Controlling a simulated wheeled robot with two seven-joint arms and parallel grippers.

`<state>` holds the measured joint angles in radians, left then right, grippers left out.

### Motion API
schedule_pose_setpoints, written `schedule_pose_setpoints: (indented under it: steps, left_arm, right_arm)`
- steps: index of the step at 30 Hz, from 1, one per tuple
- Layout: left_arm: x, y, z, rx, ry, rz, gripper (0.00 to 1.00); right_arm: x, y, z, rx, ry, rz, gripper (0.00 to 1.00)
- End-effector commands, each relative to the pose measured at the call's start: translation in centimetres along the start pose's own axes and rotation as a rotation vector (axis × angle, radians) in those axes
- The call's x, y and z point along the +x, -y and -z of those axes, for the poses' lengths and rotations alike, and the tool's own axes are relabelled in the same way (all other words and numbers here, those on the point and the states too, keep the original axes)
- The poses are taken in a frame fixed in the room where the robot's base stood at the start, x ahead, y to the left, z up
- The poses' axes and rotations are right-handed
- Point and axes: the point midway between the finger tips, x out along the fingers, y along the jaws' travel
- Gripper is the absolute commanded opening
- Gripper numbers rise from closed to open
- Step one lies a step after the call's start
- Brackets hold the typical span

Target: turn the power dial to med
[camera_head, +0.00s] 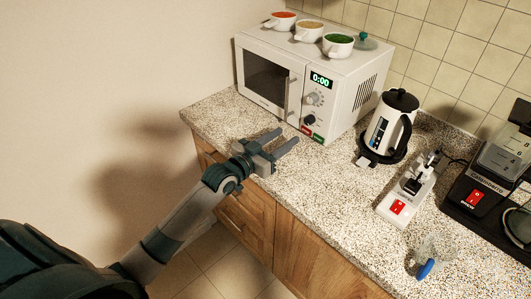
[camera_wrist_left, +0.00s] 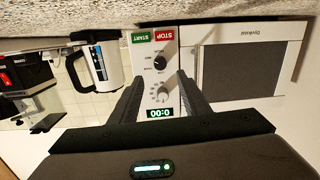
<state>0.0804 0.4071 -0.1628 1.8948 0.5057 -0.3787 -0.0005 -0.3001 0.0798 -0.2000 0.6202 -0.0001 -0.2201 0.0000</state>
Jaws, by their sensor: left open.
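The white microwave (camera_head: 268,75) stands on the counter with its door shut; it appears upside down in the left wrist view (camera_wrist_left: 207,32). Its control panel has a display reading 0:00 (camera_head: 320,80), a pale upper dial (camera_head: 313,99) and a black lower dial (camera_head: 310,120). In the left wrist view the pale dial (camera_wrist_left: 163,95) and black dial (camera_wrist_left: 159,62) show between my fingers. The dial markings are too small to read. My left gripper (camera_head: 288,137) is open and empty, in front of and below the panel, apart from it. My right gripper is out of view.
Red and green buttons (camera_head: 318,139) sit below the dials. Three bowls (camera_head: 309,31) stand on the microwave. A white kettle (camera_head: 388,125) is close on the right, then a device with a red switch (camera_head: 398,207) and a black appliance (camera_head: 480,195). The front counter is mostly clear.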

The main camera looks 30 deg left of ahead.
Motion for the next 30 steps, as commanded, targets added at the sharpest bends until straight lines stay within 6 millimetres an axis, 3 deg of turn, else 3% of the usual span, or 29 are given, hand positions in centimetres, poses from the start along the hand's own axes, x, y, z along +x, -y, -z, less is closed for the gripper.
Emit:
schedule_pose_setpoints:
  steps: [6,12,30]
  left_arm:
    - [-4.3,0.0,-0.3,0.001,0.002,-0.001,0.42]
    - [-6.5,0.0,-0.2,0.0,0.001,0.0,0.42]
    - [-7.2,0.0,0.0,-0.001,0.0,0.0,0.42]
  right_arm:
    - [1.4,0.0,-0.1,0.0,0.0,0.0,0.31]
    - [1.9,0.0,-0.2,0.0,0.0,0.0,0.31]
    - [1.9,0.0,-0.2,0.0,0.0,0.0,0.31]
